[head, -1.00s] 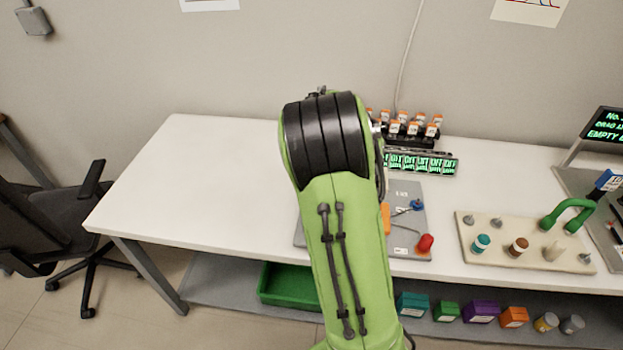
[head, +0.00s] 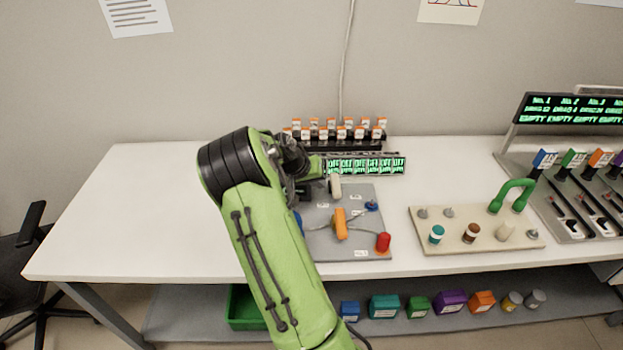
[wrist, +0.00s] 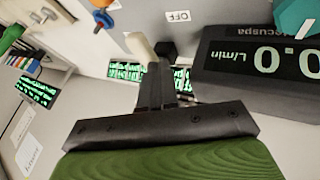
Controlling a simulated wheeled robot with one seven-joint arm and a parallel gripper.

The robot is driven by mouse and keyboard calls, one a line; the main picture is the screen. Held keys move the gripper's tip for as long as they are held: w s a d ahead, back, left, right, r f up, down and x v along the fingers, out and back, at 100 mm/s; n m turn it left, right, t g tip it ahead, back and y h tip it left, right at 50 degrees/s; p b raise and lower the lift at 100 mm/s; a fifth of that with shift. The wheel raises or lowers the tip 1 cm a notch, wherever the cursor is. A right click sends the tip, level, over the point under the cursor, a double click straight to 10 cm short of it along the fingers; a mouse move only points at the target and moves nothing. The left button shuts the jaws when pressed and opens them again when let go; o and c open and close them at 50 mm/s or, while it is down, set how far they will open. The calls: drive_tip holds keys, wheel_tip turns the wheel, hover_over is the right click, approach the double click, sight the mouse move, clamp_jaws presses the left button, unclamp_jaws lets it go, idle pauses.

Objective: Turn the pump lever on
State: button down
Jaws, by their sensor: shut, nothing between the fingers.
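A cream lever (head: 335,187) stands on the grey panel (head: 318,245) on the table. In the wrist view the lever (wrist: 140,46) is just beyond my fingertips, with an "OFF" label (wrist: 178,16) beside it. This looks like the pump lever, but I cannot read a name on it. My gripper (wrist: 156,72) is shut and empty, and its fingertips are very close to the lever. I cannot tell whether they touch. In the head view my arm hides the panel's left part and most of the gripper.
The panel also carries an orange handle (head: 341,224), a red knob (head: 383,242) and a blue knob (head: 372,206). A dark display (wrist: 262,60) reads 0.0 L/min beside my fingers. Orange-capped vials (head: 335,128) stand behind. The table's left side is clear.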

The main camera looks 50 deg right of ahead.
sight(335, 188)
drive_tip(key=shift+x, duration=1.5)
